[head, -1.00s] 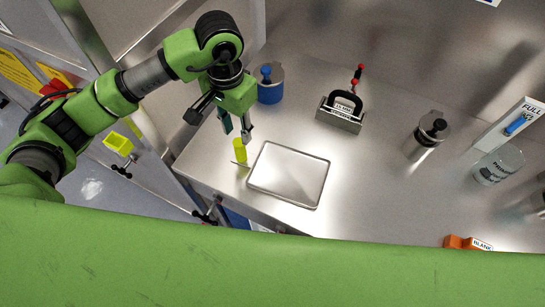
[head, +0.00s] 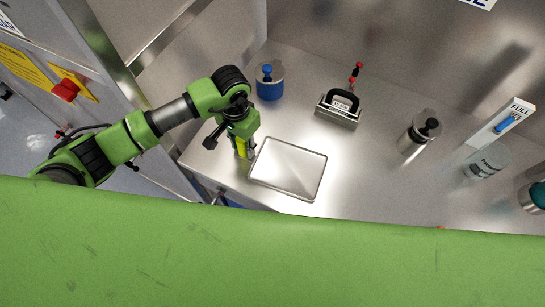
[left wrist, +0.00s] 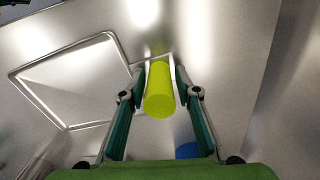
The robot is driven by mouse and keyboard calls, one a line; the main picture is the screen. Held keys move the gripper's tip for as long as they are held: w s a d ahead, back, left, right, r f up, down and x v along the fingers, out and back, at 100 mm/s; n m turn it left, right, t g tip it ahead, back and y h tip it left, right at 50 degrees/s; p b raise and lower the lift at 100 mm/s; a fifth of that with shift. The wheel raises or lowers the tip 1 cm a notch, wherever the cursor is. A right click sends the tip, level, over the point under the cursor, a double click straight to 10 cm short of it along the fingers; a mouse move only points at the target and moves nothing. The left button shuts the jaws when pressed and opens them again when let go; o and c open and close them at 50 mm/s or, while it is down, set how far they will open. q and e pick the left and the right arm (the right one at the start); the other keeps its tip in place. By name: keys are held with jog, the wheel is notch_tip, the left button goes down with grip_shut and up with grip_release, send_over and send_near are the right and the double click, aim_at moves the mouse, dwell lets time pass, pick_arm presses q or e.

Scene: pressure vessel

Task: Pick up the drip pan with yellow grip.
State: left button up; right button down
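The drip pan (head: 289,170) is a shallow rectangular metal tray lying flat on the steel worktop. Its yellow grip (head: 240,149) stands at the pan's left side. My left gripper (head: 246,152) is lowered over the grip. In the left wrist view the pan (left wrist: 70,85) is at the left, and the yellow grip (left wrist: 160,92) stands between the two fingers of my left gripper (left wrist: 160,90). Gaps show on both sides of the grip, so the fingers are open around it. My right gripper is not in view.
A black-handled block (head: 339,108), a steel cylinder with a black knob (head: 420,132) and a glass jar (head: 485,163) stand farther right. The worktop right of the pan is clear.

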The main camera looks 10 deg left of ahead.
pick_arm(q)
grip_shut()
jog(key=shift+r, duration=0.1)
